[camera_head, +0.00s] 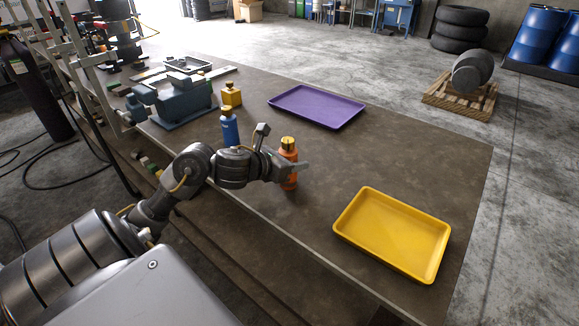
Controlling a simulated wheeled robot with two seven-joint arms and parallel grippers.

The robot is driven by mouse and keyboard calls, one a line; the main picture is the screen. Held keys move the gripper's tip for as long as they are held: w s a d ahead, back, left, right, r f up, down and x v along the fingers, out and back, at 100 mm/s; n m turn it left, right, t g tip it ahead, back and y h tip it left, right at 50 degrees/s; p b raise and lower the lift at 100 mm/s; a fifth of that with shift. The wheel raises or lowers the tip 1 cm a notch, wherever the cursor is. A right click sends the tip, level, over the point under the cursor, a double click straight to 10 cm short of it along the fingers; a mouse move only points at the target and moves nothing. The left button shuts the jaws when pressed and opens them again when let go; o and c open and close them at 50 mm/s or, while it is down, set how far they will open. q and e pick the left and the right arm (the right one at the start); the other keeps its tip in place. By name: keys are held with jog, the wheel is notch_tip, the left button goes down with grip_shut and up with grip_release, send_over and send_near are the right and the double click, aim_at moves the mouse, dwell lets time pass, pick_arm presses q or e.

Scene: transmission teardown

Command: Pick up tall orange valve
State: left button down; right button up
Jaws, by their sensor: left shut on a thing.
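The tall orange valve (289,182) stands upright near the middle of the table, with a yellowish top. My right gripper is not in view.
A blue valve (229,128) and a yellow part (231,95) stand behind to the left, near a blue-grey vise-like device (180,98). A purple tray (317,106) lies at the back and a yellow tray (393,233) at the right front. The table (420,150) between them is clear.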

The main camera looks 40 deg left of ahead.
aim_at(293, 149)
pick_arm(q)
jog(key=shift+r, duration=0.15)
jog(key=shift+r, duration=0.45)
notch_tip(293, 149, up, 2)
jog(key=shift+a+r, duration=0.1)
jog(key=shift+r, duration=0.1)
jog(key=s+a+r+b, duration=0.3)
jog(key=s+a+r, duration=0.6)
jog(key=s, duration=0.1)
jog(key=shift+a+r+b, duration=0.2)
jog(key=shift+r+b, duration=0.05)
jog(key=shift+b, duration=0.15)
jog(key=shift+s, duration=0.1)
